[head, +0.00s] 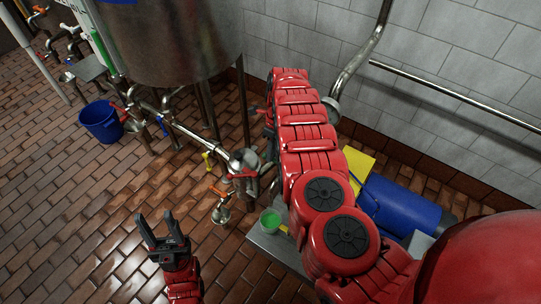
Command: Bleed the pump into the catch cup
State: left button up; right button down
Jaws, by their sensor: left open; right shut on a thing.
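The green catch cup (270,221) stands on the left end of the grey base plate (264,240). The pump's blue motor (405,205) lies on the right of that plate, partly behind my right arm. A metal valve body with a red handle (243,175) sits left of my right arm. An orange lever (217,191) is on a small fitting below it. My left gripper (163,237) is open and empty above the floor, left of the cup and apart from it. My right arm reaches toward the wall; its gripper is hidden, and so is what it holds.
A big steel tank (165,45) stands on legs at the top. A pipe with a yellow lever (207,158) runs from the left to the valve body. A blue bucket (100,121) stands at the left. A yellow panel (357,166) is behind my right arm. The lower-left brick floor is clear.

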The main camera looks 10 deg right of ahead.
jog(key=shift+d, duration=0.1)
dwell(0.5)
jog(key=c, duration=0.8)
grip_release()
jog(key=shift+c, duration=0.2)
jog(key=shift+r, duration=0.1)
notch_tip(320, 180, up, 17)
jog(key=w+d+p, duration=0.1)
jog(key=w+d, duration=0.1)
jog(key=shift+w+d, duration=0.2)
jog(key=shift+d, duration=0.05)
